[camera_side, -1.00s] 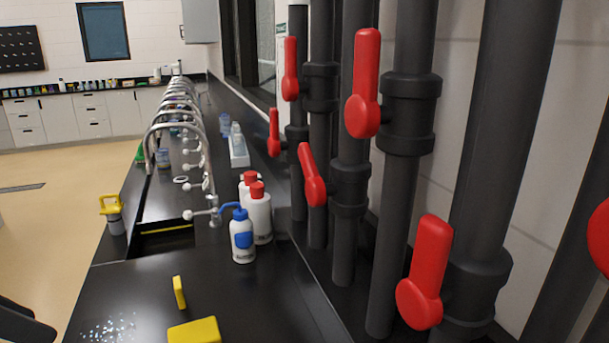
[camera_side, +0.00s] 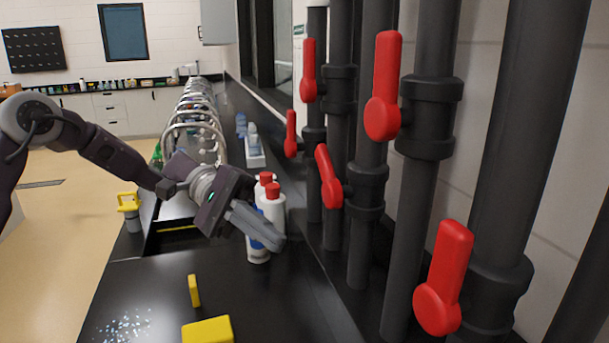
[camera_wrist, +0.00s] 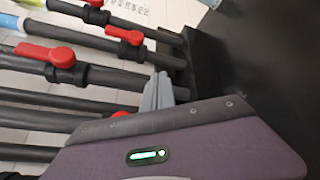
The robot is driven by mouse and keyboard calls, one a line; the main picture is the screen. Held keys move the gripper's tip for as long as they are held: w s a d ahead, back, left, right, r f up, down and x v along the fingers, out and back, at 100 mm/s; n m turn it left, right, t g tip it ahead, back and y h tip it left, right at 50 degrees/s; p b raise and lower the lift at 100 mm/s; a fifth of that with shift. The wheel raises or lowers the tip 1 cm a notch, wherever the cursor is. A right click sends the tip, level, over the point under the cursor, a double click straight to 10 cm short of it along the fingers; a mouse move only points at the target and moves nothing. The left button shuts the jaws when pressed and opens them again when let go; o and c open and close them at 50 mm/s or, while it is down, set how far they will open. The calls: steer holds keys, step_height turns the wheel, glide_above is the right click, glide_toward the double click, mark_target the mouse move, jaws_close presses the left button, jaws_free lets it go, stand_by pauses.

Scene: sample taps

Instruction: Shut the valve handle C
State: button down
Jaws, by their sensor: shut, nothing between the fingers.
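Several red lever handles sit on dark vertical pipes in the side view: upper left (camera_side: 308,70), lower left (camera_side: 290,135), middle (camera_side: 328,177), upper right (camera_side: 383,88) and lower right (camera_side: 443,280). I see no letters, so I cannot tell which is C. All point mostly upward; the middle one leans left and the lower right one leans right. My gripper (camera_side: 277,241) is shut and empty, left of the pipes and apart from the handles. The wrist view shows its fingers (camera_wrist: 158,91) with red handles beyond (camera_wrist: 48,54) (camera_wrist: 126,35).
White bottles with red caps (camera_side: 272,205) stand behind my gripper, which partly hides a blue-and-white bottle (camera_side: 257,252). Yellow blocks (camera_side: 208,330) (camera_side: 194,291) lie on the black counter (camera_side: 275,310).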

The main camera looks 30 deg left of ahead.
mark_target(328, 174)
steer(key=w+a+f+n+t+h, duration=0.2)
steer(key=w+a+n+t+h, duration=0.1)
steer(key=w, duration=0.4)
steer(key=w+a+f+n+t+h, duration=0.2)
steer(key=w+a+n+t+h, duration=0.2)
steer(key=w+a+t+h, duration=0.1)
steer(key=w+a+t, duration=0.1)
steer(key=w+a, duration=0.1)
steer(key=a, duration=0.1)
steer(key=shift+a+f+h, duration=0.2)
steer(key=shift+f+h, duration=0.05)
steer(key=shift+h, duration=0.05)
steer(key=s+r+x, duration=0.1)
steer(key=s+x, duration=0.1)
steer(key=x, duration=1)
steer(key=shift+s+r, duration=0.15)
steer(key=shift+r, duration=0.3)
steer(key=shift+d+r, duration=0.1)
